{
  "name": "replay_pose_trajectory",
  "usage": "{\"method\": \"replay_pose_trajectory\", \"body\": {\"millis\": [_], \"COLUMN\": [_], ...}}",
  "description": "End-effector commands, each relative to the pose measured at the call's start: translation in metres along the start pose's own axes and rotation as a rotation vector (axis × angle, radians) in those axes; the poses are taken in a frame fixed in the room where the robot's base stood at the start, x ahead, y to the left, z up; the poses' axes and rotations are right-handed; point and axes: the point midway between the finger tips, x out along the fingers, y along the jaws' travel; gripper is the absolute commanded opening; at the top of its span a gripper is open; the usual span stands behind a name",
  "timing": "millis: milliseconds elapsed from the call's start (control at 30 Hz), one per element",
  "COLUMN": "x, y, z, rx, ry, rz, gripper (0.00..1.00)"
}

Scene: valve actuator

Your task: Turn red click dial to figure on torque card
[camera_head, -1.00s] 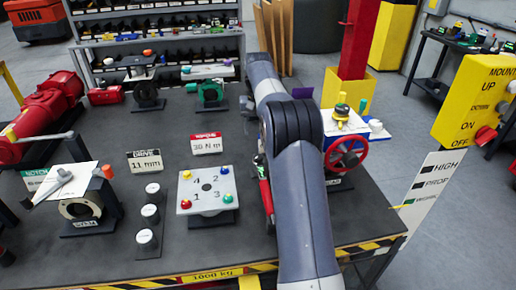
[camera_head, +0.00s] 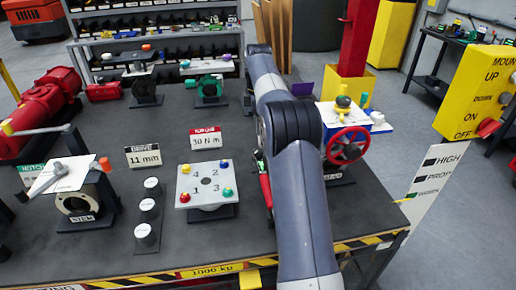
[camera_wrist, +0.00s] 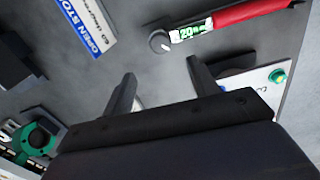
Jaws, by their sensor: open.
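The torque card (camera_head: 206,138) is white with a red top band and stands behind the numbered plate. Its figure appears to read 30 Nm. A red-handled tool (camera_head: 265,186) lies beside my arm, partly hidden by it. In the wrist view its red handle (camera_wrist: 250,13) runs to the upper right. A green and white scale (camera_wrist: 192,40), which appears to read 20, sits at its end, beside a dark grey round knob (camera_wrist: 160,42) with a white mark. My gripper (camera_wrist: 160,70) is open and empty, with its fingertips just short of the knob. My arm hides the gripper in the head view.
The numbered plate (camera_head: 206,186) with coloured studs is left of my arm. Several white-topped cylinders (camera_head: 148,210) and a valve body (camera_head: 82,203) stand farther left. A red handwheel (camera_head: 347,146) is close on the right. A blue-edged sign (camera_wrist: 84,25) lies flat.

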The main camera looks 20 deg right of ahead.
Motion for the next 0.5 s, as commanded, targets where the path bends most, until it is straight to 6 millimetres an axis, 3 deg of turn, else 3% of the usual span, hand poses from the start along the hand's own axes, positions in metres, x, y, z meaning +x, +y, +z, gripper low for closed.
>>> {"method": "replay_pose_trajectory", "body": {"millis": [167, 500], "x": [0.021, 0.083], "y": [-0.001, -0.002], "z": [0.0, 0.0], "rx": [-0.005, -0.003], "ry": [0.0, 0.0], "rz": [-0.005, -0.004], "gripper": [0.56, 0.56]}}
